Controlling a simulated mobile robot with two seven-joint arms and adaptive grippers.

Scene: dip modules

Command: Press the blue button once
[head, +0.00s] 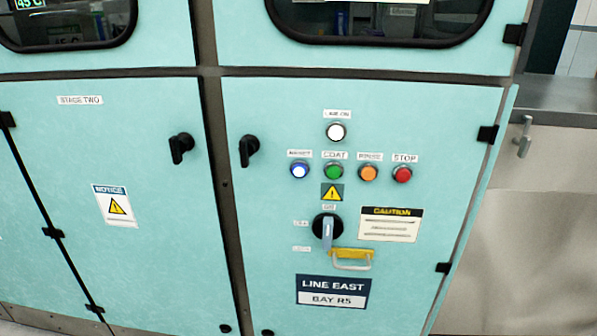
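The blue button (299,170) is a small round button with a pale centre and a blue rim. It is at the left end of a row on the teal cabinet panel (440,280), under a small white label too blurred to read surely. A green button (334,172) labelled COAT, an orange button (369,173) and a red button (403,174) labelled STOP follow to its right. Neither of my grippers shows in the head view, and nothing covers the blue button.
A white lamp (336,132) sits above the row. Below are a rotary switch (328,230) and a yellow hasp (351,254). Black door handles (248,150) stick out to the left. A grey ledge (560,95) lies at the right. The space before the panel looks clear.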

